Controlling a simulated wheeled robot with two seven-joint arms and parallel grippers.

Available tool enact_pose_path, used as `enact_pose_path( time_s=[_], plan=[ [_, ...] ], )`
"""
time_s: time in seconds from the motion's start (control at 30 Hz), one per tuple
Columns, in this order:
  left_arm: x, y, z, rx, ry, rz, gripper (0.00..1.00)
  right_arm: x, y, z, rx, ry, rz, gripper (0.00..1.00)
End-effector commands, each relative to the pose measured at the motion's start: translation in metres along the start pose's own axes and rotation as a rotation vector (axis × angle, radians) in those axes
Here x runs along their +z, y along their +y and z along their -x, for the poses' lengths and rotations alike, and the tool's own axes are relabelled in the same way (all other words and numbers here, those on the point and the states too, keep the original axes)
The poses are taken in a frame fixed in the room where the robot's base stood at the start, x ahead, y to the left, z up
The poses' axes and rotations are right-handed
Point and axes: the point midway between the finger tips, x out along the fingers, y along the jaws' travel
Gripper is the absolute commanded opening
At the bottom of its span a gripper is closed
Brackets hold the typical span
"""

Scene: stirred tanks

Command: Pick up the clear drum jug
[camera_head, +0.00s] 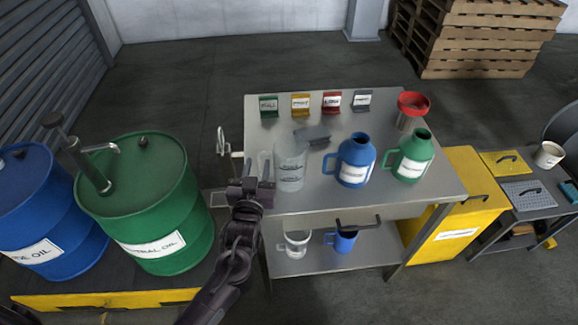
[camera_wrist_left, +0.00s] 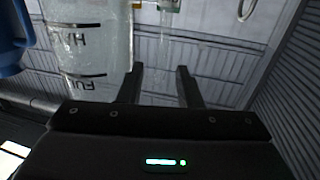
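The clear jug (camera_head: 289,170) stands upright on the steel table near its front left edge, with dark print on its wall. In the left wrist view its clear wall (camera_wrist_left: 95,45) fills the upper left, with FULL and HALF marks seen upside down. My left gripper (camera_head: 259,168) is just left of the jug at the table's front left edge. Its two fingers (camera_wrist_left: 158,88) are apart, with no solid body clearly between them. A faint clear shape shows near the fingers; I cannot tell whether it is the jug's handle. My right gripper is not in view.
A blue jug (camera_head: 355,161) and a green jug (camera_head: 409,157) stand right of the clear jug. A grey object (camera_head: 311,135) lies behind it. A green drum (camera_head: 146,205) stands left of my arm.

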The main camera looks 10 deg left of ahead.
Motion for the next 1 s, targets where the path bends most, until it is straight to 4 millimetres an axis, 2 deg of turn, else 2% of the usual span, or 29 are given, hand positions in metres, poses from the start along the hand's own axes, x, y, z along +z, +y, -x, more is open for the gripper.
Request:
enact_pose_path(
  time_s=[0.1,0.2,0.47,0.57,0.73,1.0],
  plan=[
    [0.000,-0.001,-0.019,0.000,0.002,-0.001,0.32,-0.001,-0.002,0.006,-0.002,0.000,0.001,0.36],
    [0.001,-0.001,-0.029,0.001,0.000,0.000,0.32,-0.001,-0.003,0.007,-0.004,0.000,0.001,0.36],
    [0.002,-0.001,-0.032,0.001,-0.001,0.000,0.32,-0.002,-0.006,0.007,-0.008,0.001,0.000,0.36],
    [0.003,-0.001,-0.032,0.001,-0.001,0.000,0.23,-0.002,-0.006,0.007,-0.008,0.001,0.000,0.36],
    [0.003,-0.001,-0.032,0.001,-0.001,0.000,0.00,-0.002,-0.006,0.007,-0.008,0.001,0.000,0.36],
    [0.002,-0.001,-0.032,0.001,0.000,0.000,0.00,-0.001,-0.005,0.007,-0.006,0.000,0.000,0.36]
  ],
)
